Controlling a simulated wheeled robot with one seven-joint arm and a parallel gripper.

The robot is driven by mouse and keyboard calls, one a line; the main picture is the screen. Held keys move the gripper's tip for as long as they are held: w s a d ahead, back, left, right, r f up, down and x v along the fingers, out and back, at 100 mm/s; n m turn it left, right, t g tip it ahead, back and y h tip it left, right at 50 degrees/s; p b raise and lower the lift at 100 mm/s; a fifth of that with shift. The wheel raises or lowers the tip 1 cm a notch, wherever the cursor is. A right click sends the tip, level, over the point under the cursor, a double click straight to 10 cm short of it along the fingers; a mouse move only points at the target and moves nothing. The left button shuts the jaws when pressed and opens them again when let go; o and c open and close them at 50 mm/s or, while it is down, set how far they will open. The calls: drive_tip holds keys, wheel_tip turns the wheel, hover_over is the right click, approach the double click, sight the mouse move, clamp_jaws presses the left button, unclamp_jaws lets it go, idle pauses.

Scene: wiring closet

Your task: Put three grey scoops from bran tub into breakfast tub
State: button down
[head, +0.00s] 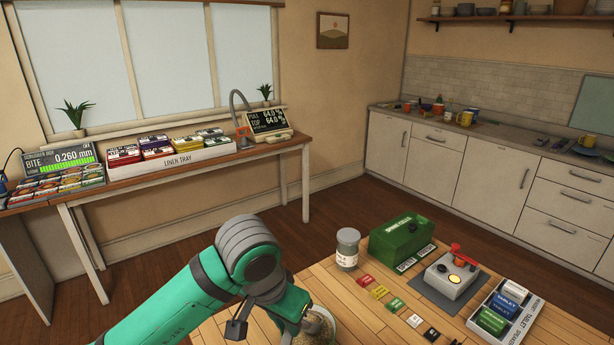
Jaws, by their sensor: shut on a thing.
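My gripper (300,318) reaches down at the bottom of the head view, at the near edge of the wooden table. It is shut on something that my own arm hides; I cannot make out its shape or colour. Right beside and partly behind it is a round, pale-rimmed tub (331,324) with brownish, grainy contents, cut off by the frame's bottom edge. I cannot read a label on it, so I cannot tell whether it is the bran tub or the breakfast tub. No second open tub and no grey scoop can be made out.
On the wooden table (290,285) stand a grey-lidded jar (347,249), a green box (400,236), a grey device with a red lever (447,276) and a compartment tray (478,321). Several small coloured cards lie between. A bench (294,143) with a linen tray (195,160) is behind.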

wheel_tip(320, 180, up, 6)
drive_tip(key=shift+r, duration=0.2)
idle(0.9)
drive_tip(key=shift+s, duration=0.1)
idle(1.2)
